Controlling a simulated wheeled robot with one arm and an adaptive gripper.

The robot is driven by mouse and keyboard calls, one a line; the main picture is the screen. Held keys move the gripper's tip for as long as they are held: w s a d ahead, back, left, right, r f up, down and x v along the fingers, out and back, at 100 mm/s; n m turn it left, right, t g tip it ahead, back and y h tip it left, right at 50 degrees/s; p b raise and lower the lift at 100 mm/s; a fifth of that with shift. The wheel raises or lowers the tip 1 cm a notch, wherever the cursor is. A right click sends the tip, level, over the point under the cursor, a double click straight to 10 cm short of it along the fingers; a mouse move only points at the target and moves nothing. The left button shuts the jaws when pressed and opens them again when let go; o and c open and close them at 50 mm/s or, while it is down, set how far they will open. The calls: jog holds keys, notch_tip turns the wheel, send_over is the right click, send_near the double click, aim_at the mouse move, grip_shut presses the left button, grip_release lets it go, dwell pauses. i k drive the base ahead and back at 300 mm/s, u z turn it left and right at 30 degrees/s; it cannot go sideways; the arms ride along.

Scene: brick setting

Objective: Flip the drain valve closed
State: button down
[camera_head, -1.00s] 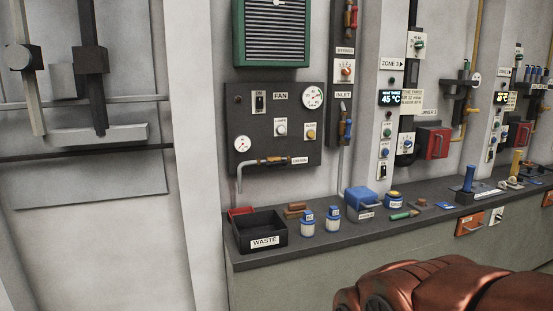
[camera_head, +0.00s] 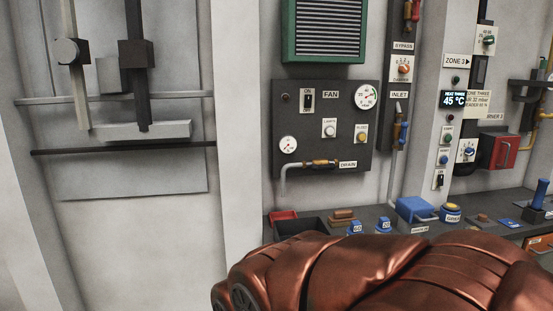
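The drain valve (camera_head: 320,163) is a small brass fitting on a grey pipe along the lower edge of the dark fan panel (camera_head: 350,110). A white DRAIN label (camera_head: 348,164) sits just right of it. An orange-brown handle appears to lie along the pipe, but it is too small to tell its exact position. My copper-coloured arm fills the lower right of the view, below the panel and in front of the bench. My gripper's fingers are not in view.
Grey pipes and the INLET valve (camera_head: 403,133) stand right of the panel.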

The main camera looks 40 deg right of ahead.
aim_at(331, 167)
jog(key=u, duration=0.15)
jog(key=i, duration=0.7)
jog(key=z, duration=0.8)
jog(key=i, duration=0.65)
jog(key=z, duration=0.75)
